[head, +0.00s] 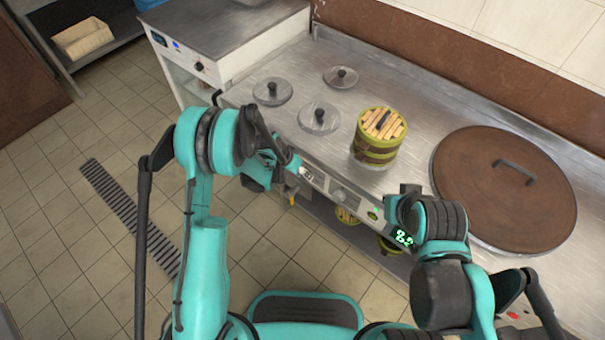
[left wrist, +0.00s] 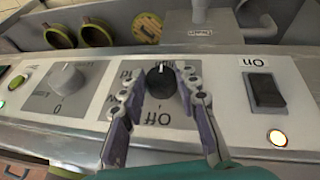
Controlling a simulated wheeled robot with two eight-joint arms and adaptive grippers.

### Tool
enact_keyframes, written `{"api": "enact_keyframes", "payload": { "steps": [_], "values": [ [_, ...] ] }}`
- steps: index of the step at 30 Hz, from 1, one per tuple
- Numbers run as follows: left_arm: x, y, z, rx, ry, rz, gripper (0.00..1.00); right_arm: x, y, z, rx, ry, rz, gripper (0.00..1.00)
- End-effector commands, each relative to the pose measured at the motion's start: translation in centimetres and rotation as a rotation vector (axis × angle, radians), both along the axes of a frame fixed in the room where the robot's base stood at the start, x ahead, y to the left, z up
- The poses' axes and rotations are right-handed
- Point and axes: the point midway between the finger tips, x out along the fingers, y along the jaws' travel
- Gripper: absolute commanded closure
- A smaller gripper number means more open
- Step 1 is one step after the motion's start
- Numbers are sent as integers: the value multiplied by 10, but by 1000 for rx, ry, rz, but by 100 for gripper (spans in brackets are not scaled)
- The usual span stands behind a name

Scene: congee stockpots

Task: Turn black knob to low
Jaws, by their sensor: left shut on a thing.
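The black knob (left wrist: 160,77) sits on a grey plate of the control panel, between the two fingertips of my left gripper (left wrist: 160,92). The gripper is shut on it. A white mark on the knob's rim faces the top of the left wrist view. The word "Off" shows upside down below the knob; other lettering is partly hidden by the fingers. In the head view my left gripper (head: 291,180) is at the counter's front panel and hides the knob. My right gripper (head: 397,201) is near the panel farther right; its fingers are unclear.
A grey knob (left wrist: 68,79) and a black rocker switch (left wrist: 268,92) flank the black knob. A lit indicator (left wrist: 277,137) is below the switch. On the counter are a bamboo steamer (head: 377,137), several lids and a large brown lid (head: 503,190).

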Motion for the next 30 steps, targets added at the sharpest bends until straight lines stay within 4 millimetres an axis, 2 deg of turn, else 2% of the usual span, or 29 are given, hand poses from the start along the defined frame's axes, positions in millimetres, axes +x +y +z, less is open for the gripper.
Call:
{"api": "enact_keyframes", "payload": {
  "steps": [21,30],
  "values": [
    [6,7,-4,-378,273,3,98,0,0,0,0,0,0,100],
    [6,8,-4,-462,334,3,98,0,0,0,0,0,0,100]
  ]
}}
